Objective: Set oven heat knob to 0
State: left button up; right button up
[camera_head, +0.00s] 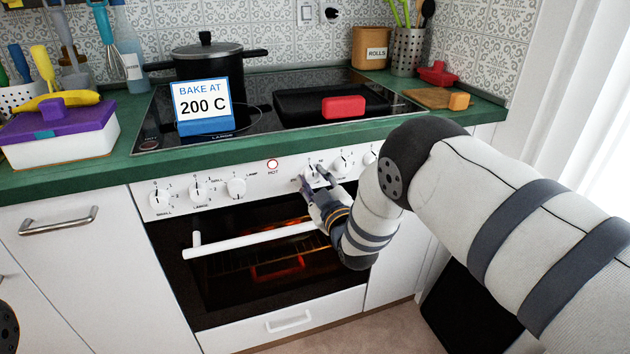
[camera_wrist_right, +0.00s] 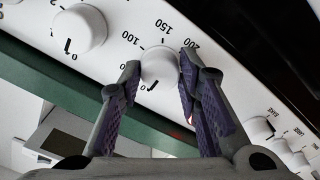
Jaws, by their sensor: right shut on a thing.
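The white oven heat knob (camera_wrist_right: 160,68) sits on the oven's front panel among printed numbers 0, 100, 150 and 200. My right gripper (camera_wrist_right: 158,84) is shut on it, with one purple-padded finger at each side. A dark mark at the knob's rim lies close to the 0, slightly apart from it in the picture. In the head view my right gripper (camera_head: 313,186) reaches the panel from the right, and its fingers partly cover the knob (camera_head: 310,172). My left gripper is out of view.
The oven (camera_head: 262,262) is closed and glows inside; its white door handle (camera_head: 255,240) lies just below the knobs. Other knobs stand on both sides, including one at left (camera_head: 236,187) and one at right (camera_head: 342,163). A "BAKE AT 200 C" sign (camera_head: 203,104) stands above.

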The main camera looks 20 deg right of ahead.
jog(key=shift+f, duration=0.15)
jog(key=o, duration=1.1)
jog(key=shift+o, duration=0.2)
jog(key=s, duration=1.2)
jog(key=shift+d, duration=0.2)
